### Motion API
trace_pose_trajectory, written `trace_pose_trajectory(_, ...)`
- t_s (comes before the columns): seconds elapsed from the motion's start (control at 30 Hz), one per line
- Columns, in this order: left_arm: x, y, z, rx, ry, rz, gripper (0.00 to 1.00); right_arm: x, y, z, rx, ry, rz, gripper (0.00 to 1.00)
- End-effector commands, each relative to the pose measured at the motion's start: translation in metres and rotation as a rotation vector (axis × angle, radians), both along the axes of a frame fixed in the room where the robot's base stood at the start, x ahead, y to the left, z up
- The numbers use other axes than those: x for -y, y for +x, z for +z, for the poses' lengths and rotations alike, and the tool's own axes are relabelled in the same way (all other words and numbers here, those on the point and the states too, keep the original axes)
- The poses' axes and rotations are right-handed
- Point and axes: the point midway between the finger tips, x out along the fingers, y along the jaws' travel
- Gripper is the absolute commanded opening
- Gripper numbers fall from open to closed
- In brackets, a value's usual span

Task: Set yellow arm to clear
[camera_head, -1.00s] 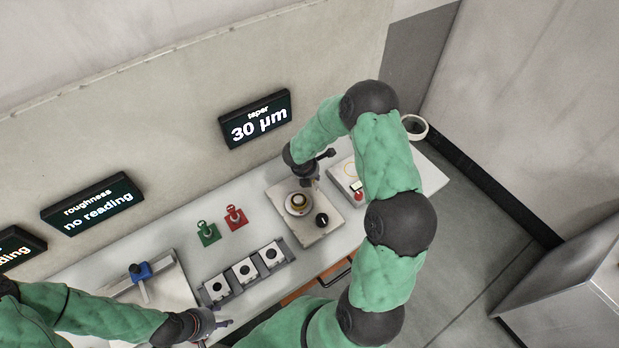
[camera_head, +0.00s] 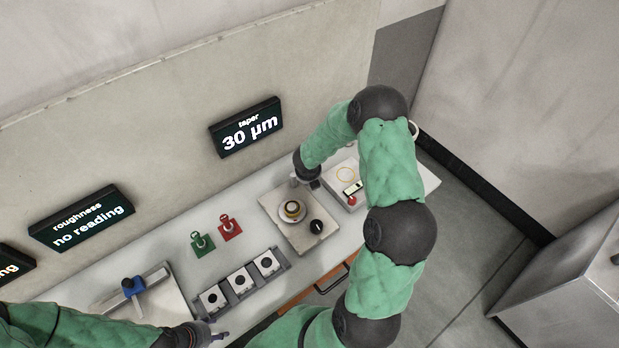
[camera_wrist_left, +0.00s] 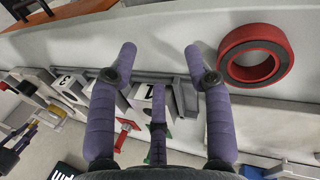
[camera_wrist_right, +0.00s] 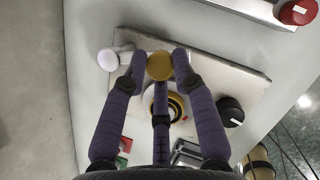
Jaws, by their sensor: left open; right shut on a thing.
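A yellow round knob (camera_wrist_right: 160,66), seemingly the end of the yellow arm, sits between the fingertips of my right gripper (camera_wrist_right: 158,64) in the right wrist view. The fingers are shut on it. The rest of the arm is hidden. Below it is a round fixture (camera_head: 293,210) with a yellow-brown top, on a beige plate (camera_head: 310,240). In the head view my right gripper (camera_head: 308,181) is at the plate's back edge, partly hidden by my forearm. My left gripper (camera_wrist_left: 160,52) is open and empty above the bench front; it also shows in the head view (camera_head: 222,336).
A black knob (camera_head: 317,226) is on the plate; a white round knob (camera_wrist_right: 108,59) stands beside the yellow one. A taper display (camera_head: 246,127) reads 30 µm. A red ring (camera_wrist_left: 232,69) is near my left gripper.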

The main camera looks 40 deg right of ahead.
Motion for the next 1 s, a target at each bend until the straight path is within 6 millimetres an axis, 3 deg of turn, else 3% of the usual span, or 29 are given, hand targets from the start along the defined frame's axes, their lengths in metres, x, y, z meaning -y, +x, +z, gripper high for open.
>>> trace_pose_trajectory(0.13, 0.0, 0.0, 0.0, 0.0, 0.0, 0.0, 0.51, 0.002, 0.0, 0.001, 0.001, -0.004, -0.003, 0.0)
trace_pose_trajectory(0.17, 0.0, 0.0, 0.0, 0.0, 0.0, 0.0, 0.51, 0.002, 0.0, 0.001, 0.001, -0.004, -0.003, 0.31)
trace_pose_trajectory(0.23, 0.0, 0.0, 0.0, 0.0, 0.0, 0.0, 0.51, 0.002, 0.0, 0.001, 0.001, -0.005, -0.003, 0.5)
trace_pose_trajectory(0.67, 0.0, 0.0, 0.0, 0.0, 0.0, 0.0, 0.51, 0.0, -0.001, 0.006, 0.002, -0.002, -0.002, 0.5)
trace_pose_trajectory(1.0, 0.0, 0.0, 0.0, 0.0, 0.0, 0.0, 0.51, -0.017, -0.016, 0.061, 0.005, -0.004, -0.003, 0.5)
